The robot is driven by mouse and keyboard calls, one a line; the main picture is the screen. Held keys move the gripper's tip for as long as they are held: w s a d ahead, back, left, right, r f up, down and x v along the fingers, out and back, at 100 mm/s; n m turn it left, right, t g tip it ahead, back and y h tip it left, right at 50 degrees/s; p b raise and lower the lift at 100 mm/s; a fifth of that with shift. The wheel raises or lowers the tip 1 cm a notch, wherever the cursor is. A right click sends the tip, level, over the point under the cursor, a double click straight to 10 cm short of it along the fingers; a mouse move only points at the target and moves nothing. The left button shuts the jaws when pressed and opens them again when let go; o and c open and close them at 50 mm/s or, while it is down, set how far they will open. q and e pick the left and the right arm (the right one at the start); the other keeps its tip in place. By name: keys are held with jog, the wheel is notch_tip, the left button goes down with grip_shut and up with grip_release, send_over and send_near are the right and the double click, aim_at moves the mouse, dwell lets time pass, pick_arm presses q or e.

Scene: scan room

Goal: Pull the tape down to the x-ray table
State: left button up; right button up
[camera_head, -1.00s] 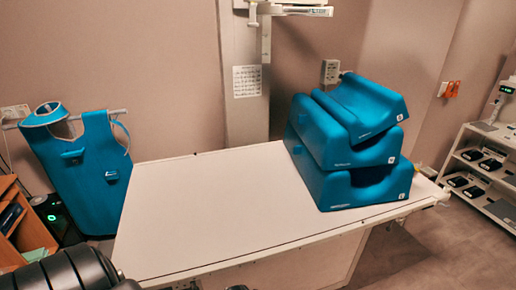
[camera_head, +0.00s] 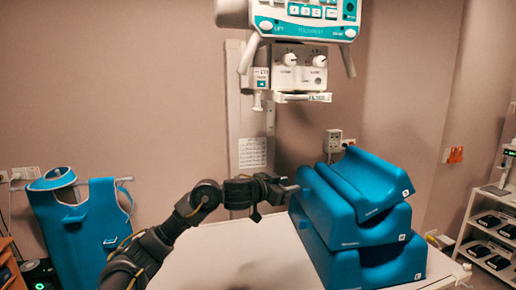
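The x-ray tube head (camera_head: 300,70) hangs over the table at the top of the picture, with two knobs on its lower face. A small white box on its left side (camera_head: 261,77) has a pale tab (camera_head: 257,101) hanging under it, which looks like the tape's end. No long tape shows below the tab. The white x-ray table (camera_head: 225,258) is below. My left gripper (camera_head: 290,190) is above the table, below the tube head and apart from the tab. Its fingers are too small and dark to read. My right gripper is not in view.
Stacked blue foam wedges (camera_head: 350,225) stand on the table, close to the right of my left gripper. A blue apron (camera_head: 85,230) hangs at the left. A shelf cart (camera_head: 490,235) stands at the right. The left of the table top is clear.

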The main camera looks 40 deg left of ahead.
pick_arm(q)
jog(key=s+a+r+t, duration=0.1)
jog(key=s+a+r, duration=0.1)
jog(key=a+r, duration=0.35)
jog(key=s+a+r, duration=0.1)
jog(key=a+r, duration=0.1)
jog(key=r, duration=0.7)
jog(key=n+t, duration=0.1)
jog(key=n, duration=0.2)
send_near(257, 108)
jog(key=w+p, duration=0.2)
jog(key=w, duration=0.1)
jog(key=w+r+p, duration=0.1)
jog(key=w+p, duration=0.1)
jog(key=w, duration=0.1)
jog(key=w+d+r+p, duration=0.1)
jog(key=w+p, duration=0.1)
jog(key=w, duration=0.2)
jog(key=shift+r, duration=0.25)
jog(key=shift+w+f, duration=0.1)
jog(key=shift+w, duration=0.3)
grip_shut()
